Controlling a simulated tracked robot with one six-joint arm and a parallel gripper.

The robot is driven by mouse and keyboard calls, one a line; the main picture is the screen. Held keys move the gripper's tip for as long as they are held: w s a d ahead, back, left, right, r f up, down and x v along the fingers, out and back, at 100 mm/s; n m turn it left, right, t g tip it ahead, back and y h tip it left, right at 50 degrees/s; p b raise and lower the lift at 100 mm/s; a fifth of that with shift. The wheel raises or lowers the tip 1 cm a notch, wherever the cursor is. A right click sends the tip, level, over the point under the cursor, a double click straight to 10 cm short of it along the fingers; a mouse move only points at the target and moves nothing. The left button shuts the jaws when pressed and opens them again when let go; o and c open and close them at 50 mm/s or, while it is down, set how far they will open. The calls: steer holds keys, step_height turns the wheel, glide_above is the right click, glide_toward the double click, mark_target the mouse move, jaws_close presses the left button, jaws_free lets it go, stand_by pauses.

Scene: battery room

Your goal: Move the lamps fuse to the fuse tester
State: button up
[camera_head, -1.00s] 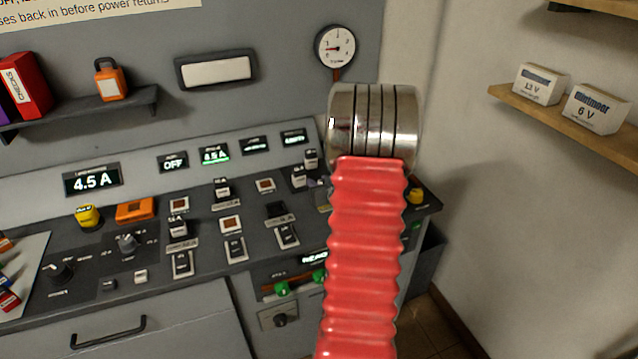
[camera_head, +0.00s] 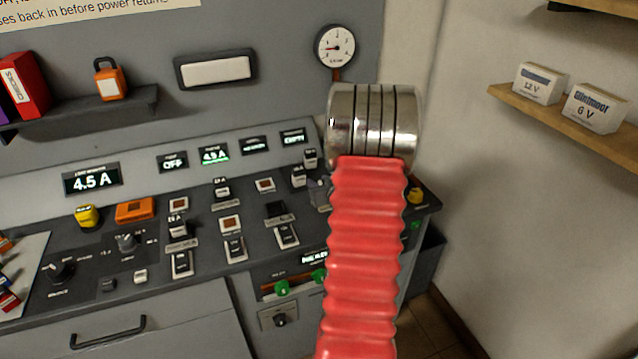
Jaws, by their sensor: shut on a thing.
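My metal-ringed arm joint and red ribbed arm sleeve fill the centre right and cover part of the console. My gripper is not visible; the arm hides whatever is behind it. I cannot pick out the lamps fuse. Several small pale blocks stand on the console, one (camera_head: 178,228) at the middle left and another (camera_head: 299,177) just left of the arm, but their labels are too small to read. I cannot tell for certain which part is the fuse tester. A low front panel with green knobs (camera_head: 282,288) is partly hidden by my arm.
The grey console (camera_head: 205,290) carries switches, a yellow button (camera_head: 87,216) and an orange box (camera_head: 135,210). One display (camera_head: 93,179) reads 4.5 A. A shelf (camera_head: 130,108) holds a red binder and an orange padlock. A wooden shelf (camera_head: 520,103) holds two battery boxes at right.

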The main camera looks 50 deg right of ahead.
steer(key=shift+f, duration=0.45)
steer(key=o, duration=0.8)
steer(key=shift+s, duration=0.1)
steer(key=shift+v, duration=5.45)
